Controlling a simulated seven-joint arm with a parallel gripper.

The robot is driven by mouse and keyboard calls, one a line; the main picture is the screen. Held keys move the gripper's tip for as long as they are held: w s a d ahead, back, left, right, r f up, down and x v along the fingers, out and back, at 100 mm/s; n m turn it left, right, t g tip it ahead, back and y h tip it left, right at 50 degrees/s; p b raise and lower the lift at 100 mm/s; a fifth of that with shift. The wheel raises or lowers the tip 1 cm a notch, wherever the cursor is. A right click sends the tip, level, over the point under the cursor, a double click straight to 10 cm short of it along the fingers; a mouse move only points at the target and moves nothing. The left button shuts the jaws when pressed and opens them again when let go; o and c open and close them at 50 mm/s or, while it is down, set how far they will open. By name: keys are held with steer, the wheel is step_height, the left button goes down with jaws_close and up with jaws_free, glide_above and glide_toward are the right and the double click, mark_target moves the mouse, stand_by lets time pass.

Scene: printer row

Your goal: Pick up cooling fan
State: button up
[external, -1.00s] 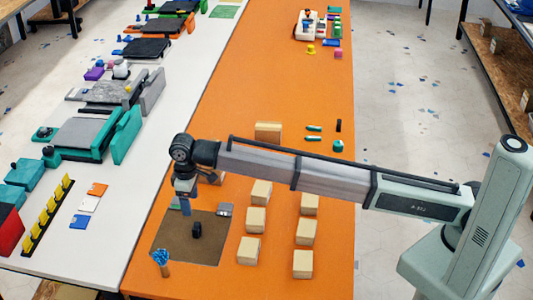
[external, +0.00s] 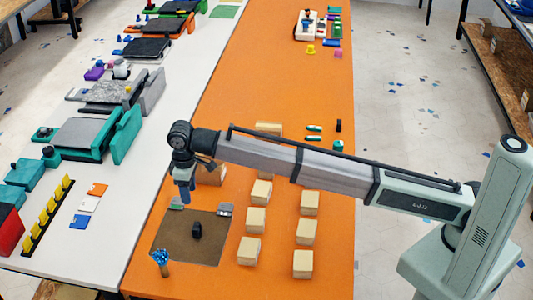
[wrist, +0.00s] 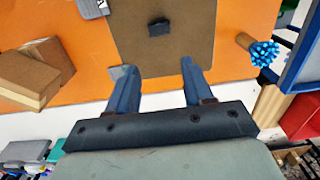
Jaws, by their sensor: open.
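A small black block-like part, which I take for the cooling fan (external: 196,230), stands on the brown mat (external: 172,250) at the near end of the orange table. In the wrist view the black part (wrist: 159,27) is near the top middle, ahead of the fingertips and apart from them. My gripper (external: 185,198) hangs above the far left part of the mat. In the wrist view my gripper (wrist: 158,68) has its two blue fingers spread, with nothing between them. The part's fine detail is too small to tell.
Several wooden blocks (external: 249,250) stand in two columns right of the mat. A holder with blue bristles (external: 160,258) stands at the mat's near left corner. A grey piece (external: 225,210) lies at its far right corner. Printers (external: 85,140) line the white table at left.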

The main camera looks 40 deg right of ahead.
steer(key=w+d+r+n, duration=0.1)
steer(key=w+d+n, duration=0.1)
steer(key=w+d, duration=0.6)
steer(key=w+d+r+n, duration=0.15)
steer(key=w+d, duration=0.25)
steer(key=d, duration=0.8)
steer(key=n, duration=1.4)
glide_above(339, 122)
step_height(339, 122, down, 5)
step_height(339, 122, down, 9)
steer(key=shift+r, duration=0.15)
steer(key=shift+w+d+f, duration=0.1)
steer(key=shift+d+f, duration=0.05)
steer(key=shift+f, duration=2.6)
